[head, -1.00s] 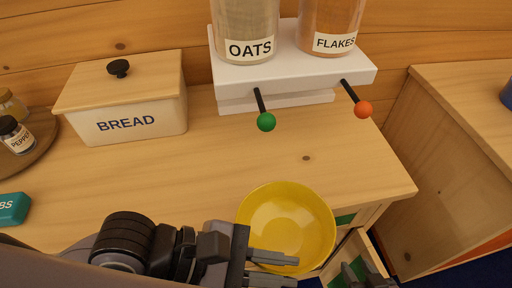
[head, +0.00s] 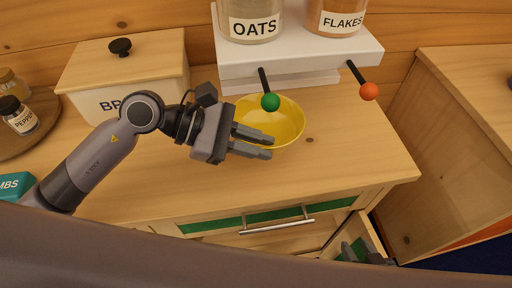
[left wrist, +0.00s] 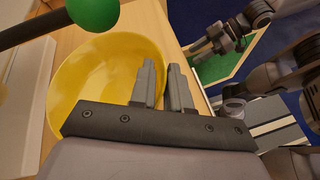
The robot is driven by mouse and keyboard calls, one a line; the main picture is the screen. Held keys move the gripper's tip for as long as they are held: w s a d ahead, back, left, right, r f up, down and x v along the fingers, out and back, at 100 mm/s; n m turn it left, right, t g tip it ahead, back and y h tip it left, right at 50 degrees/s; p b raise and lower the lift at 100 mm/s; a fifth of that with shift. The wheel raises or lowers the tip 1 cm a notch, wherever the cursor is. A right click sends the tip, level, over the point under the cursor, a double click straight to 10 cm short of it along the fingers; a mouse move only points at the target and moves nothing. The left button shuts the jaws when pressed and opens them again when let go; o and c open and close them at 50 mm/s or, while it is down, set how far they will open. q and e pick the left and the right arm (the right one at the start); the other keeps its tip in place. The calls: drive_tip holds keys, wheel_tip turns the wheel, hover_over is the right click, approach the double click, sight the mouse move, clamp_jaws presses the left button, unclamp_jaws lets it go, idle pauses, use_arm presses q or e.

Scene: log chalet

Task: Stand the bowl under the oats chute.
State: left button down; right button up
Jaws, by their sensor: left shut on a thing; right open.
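The yellow bowl (head: 285,125) is upright just in front of the white dispenser stand, below the green knob (head: 270,102) of the OATS container (head: 252,20). I cannot tell if it touches the counter. The chute opening is not visible. My left gripper (head: 262,143) is shut on the near rim of the bowl. In the left wrist view the bowl (left wrist: 95,75) fills the left side beside the fingers (left wrist: 165,88), with the green knob (left wrist: 95,12) close above. My right gripper (head: 362,254) is open and empty at the lower right, by the open drawer.
The FLAKES container (head: 338,16) with its orange knob (head: 369,91) stands to the right on the stand (head: 300,62). The bread box (head: 100,102) and pepper jar (head: 18,115) are on the left. The counter right of the bowl is clear. A drawer (head: 372,232) is open below.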

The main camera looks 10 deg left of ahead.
use_arm(q)
drive_tip(key=shift+w+a+r, duration=0.1)
drive_tip(key=shift+w, duration=0.2)
drive_tip(key=shift+f, duration=0.25)
drive_tip(key=shift+f+p, duration=0.3)
drive_tip(key=shift+f, duration=1.25)
drive_tip(key=c, duration=1.1)
unclamp_jaws()
drive_tip(key=shift+a, duration=0.1)
drive_tip(key=b+v, duration=0.2)
drive_tip(key=v, duration=1)
drive_tip(key=shift+b, duration=0.3)
